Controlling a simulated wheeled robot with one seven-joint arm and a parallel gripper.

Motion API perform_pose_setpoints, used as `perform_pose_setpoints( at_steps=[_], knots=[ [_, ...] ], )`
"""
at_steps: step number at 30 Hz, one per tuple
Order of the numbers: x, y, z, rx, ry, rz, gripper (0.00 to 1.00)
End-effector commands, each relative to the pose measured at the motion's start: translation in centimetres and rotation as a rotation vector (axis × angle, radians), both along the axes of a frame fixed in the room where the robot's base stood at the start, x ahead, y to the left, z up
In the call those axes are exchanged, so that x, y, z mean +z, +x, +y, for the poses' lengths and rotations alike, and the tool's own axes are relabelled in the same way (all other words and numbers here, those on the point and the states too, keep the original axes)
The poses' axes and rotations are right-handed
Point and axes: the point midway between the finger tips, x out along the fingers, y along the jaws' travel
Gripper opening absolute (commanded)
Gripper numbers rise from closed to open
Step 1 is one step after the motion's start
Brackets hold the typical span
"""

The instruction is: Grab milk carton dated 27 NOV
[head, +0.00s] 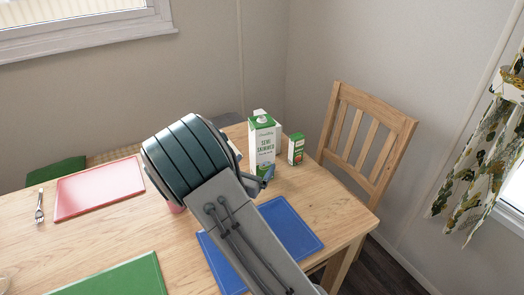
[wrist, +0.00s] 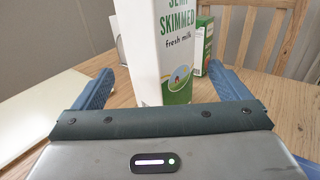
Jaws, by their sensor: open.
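A tall white and green milk carton (head: 264,143) stands upright on the wooden table, labelled "SEMI SKIMMED". In the wrist view the milk carton (wrist: 168,45) rises between the two blue fingers, with its top cut off. My gripper (wrist: 165,85) is open, with a finger on each side of the carton and a gap visible on both sides. No date can be read in either view. In the head view my arm covers most of my gripper (head: 262,180), close to the carton's base.
A small green carton (head: 296,149) stands just right of the milk carton. A chair (head: 365,135) is behind the table's right end. Red (head: 98,188), blue (head: 290,228) and green (head: 120,278) placemats and a fork (head: 39,207) lie on the table (head: 190,255).

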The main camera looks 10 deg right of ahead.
Motion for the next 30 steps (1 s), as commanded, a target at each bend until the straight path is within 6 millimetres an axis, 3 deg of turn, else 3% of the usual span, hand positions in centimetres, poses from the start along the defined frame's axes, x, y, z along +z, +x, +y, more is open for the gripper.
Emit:
perform_pose_setpoints(
  at_steps=[8,16,25,26,30],
  knots=[
    [-0.2,1.8,-1.4,-0.002,0.0,0.0,0.96],
    [-0.6,5.0,-3.6,-0.002,0.0,-0.001,0.96],
    [-0.6,5.5,-3.9,-0.001,0.001,-0.001,0.96],
    [-0.6,5.5,-3.9,-0.001,0.001,-0.001,0.93],
    [-0.6,5.5,-3.9,-0.001,0.001,-0.001,0.54]
  ],
)
